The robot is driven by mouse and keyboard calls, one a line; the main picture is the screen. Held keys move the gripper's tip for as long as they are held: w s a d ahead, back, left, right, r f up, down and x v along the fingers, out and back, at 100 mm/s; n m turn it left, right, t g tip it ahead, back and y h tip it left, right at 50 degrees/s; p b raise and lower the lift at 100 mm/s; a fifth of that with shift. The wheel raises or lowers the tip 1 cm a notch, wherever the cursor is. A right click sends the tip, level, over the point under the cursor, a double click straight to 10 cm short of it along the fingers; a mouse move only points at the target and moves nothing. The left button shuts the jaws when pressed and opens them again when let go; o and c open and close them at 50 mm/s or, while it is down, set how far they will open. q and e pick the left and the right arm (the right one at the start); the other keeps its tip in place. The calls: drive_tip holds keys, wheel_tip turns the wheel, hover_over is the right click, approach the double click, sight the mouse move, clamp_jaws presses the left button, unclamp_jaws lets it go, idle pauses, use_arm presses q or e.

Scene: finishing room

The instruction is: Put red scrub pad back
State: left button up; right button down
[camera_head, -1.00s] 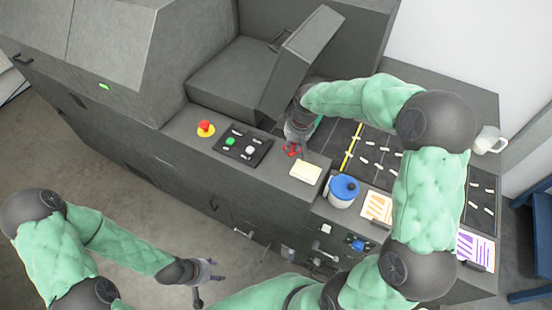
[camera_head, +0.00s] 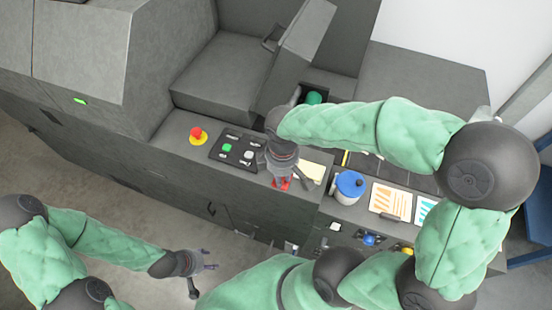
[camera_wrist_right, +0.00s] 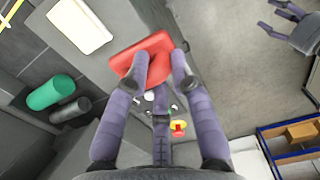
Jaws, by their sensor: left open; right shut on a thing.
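My right gripper (camera_head: 284,178) is shut on the red scrub pad (camera_wrist_right: 150,50). It holds the pad over the machine's front ledge, just left of a cream pad (camera_head: 314,172). In the head view only a little of the red pad (camera_head: 282,186) shows below the fingers. In the right wrist view the pad is pinched between both fingertips (camera_wrist_right: 160,75), with the cream pad (camera_wrist_right: 78,25) apart from it at upper left. My left gripper (camera_head: 206,268) is open and empty, low over the floor in front of the machine.
A red stop button (camera_head: 197,134) and a button panel (camera_head: 238,148) lie left of my right gripper. A blue-lidded container (camera_head: 349,187) and a card with orange stripes (camera_head: 390,202) stand to the right. A green cylinder (camera_head: 313,97) shows in an opening behind the arm.

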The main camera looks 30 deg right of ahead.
drive_tip(key=w+d+f, duration=0.1)
drive_tip(key=w+f, duration=0.2)
drive_tip(key=w+d+f, duration=0.2)
drive_tip(key=w, duration=0.2)
drive_tip(key=w+d+f, duration=0.2)
drive_tip(key=w+f, duration=0.1)
drive_tip(key=w, duration=0.1)
drive_tip(key=shift+w+d+f+p, duration=0.1)
drive_tip(key=shift+d+f+p, duration=0.2)
drive_tip(key=shift+p, duration=0.1)
drive_tip(key=shift+w+d+f, duration=0.1)
drive_tip(key=shift+w+f, duration=0.25)
drive_tip(key=shift+f, duration=0.2)
drive_tip(key=shift+w+f, duration=0.1)
drive_tip(key=shift+f, duration=1.45)
drive_tip(key=shift+f, duration=0.2)
drive_tip(key=c, duration=1.1)
unclamp_jaws()
drive_tip(key=shift+o, duration=0.2)
